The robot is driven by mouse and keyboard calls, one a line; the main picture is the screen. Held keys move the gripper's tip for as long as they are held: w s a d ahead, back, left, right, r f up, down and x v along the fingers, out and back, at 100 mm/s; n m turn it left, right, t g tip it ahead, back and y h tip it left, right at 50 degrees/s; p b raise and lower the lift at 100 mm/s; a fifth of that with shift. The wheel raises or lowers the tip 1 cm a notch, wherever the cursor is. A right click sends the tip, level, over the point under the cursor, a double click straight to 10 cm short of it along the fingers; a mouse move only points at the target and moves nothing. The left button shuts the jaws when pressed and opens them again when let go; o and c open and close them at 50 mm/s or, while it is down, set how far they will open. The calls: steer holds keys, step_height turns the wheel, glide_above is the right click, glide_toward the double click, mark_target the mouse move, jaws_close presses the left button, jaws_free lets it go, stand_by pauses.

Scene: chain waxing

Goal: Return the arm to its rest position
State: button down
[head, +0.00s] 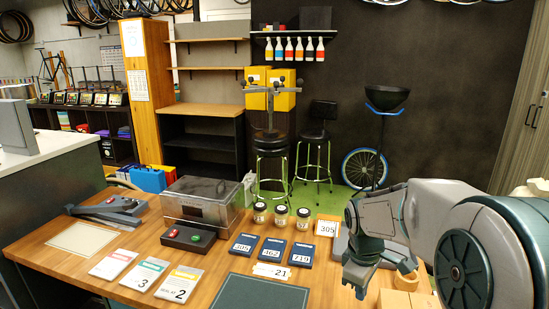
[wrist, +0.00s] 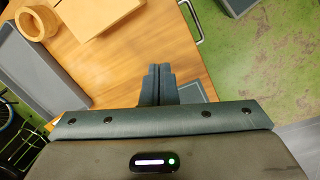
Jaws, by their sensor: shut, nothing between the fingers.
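My arm reaches in from the right of the head view, bent over the right end of the wooden table (head: 225,265). My gripper (head: 359,287) points down there, shut and empty. In the wrist view its two fingers (wrist: 158,72) are pressed together above the table's edge, with nothing between them. A tan ring (head: 407,281) and a cardboard-coloured box (head: 400,299) are close by on the right. In the wrist view the ring (wrist: 36,24) lies at upper left, beside a grey tray (wrist: 22,82). My arm partly hides the tray in the head view.
A clear-lidded box (head: 200,203), several jars (head: 281,216), dark number cards (head: 272,251) and a red-and-green button box (head: 188,237) stand on the table. A green mat (head: 262,292) lies at the front. Green floor (wrist: 260,55) is open beyond the table edge.

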steer(key=s+a+r+m+t, duration=0.1)
steer(key=s+a+m, duration=0.1)
steer(key=s+m, duration=0.3)
steer(key=s+a+r+m+t+y, duration=0.1)
steer(key=s+m, duration=0.4)
steer(key=s, duration=0.6)
steer(key=shift+a+r, duration=0.55)
steer(key=shift+a, duration=0.6)
steer(key=shift+s, duration=0.1)
